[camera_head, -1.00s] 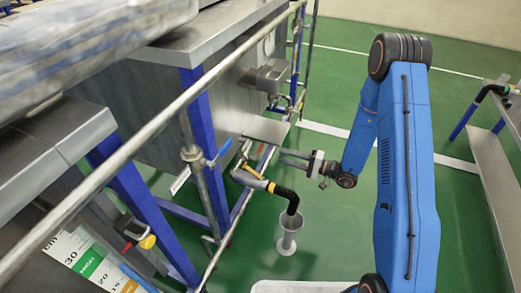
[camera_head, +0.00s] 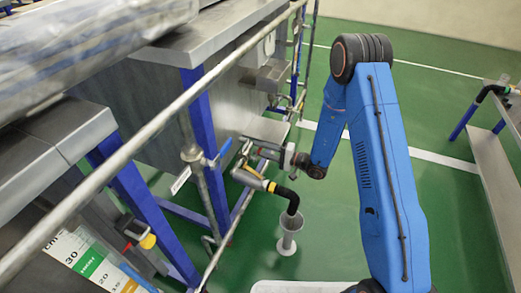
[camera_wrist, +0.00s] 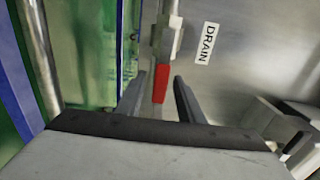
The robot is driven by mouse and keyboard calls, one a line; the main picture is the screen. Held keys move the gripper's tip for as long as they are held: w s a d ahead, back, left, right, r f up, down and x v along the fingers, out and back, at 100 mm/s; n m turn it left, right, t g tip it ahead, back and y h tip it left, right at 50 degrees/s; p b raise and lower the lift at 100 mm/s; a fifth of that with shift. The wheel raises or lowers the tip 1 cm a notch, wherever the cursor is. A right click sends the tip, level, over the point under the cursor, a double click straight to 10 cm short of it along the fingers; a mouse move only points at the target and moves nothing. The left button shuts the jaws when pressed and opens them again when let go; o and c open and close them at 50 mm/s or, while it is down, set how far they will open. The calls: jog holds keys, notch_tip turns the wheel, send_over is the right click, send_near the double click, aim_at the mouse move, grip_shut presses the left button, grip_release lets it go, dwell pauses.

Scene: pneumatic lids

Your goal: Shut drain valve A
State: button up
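The drain valve (camera_head: 247,178) is on a bent metal pipe with a yellow band, leading to a black hose end above a grey funnel (camera_head: 290,222). In the wrist view its red lever handle (camera_wrist: 160,83) hangs from a metal stem beside a "DRAIN" label (camera_wrist: 207,43). My gripper (camera_head: 254,147) is at the valve, just above the pipe. In the wrist view my gripper (camera_wrist: 160,88) is open, with the red handle showing between its two fingers. I cannot tell how deep the handle is between them or whether they touch it. No letter A is readable.
A long metal rail (camera_head: 130,150) and blue frame legs (camera_head: 205,150) stand close. Green floor (camera_head: 335,225) is open to the right.

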grip_shut()
jog(key=shift+f, duration=0.1)
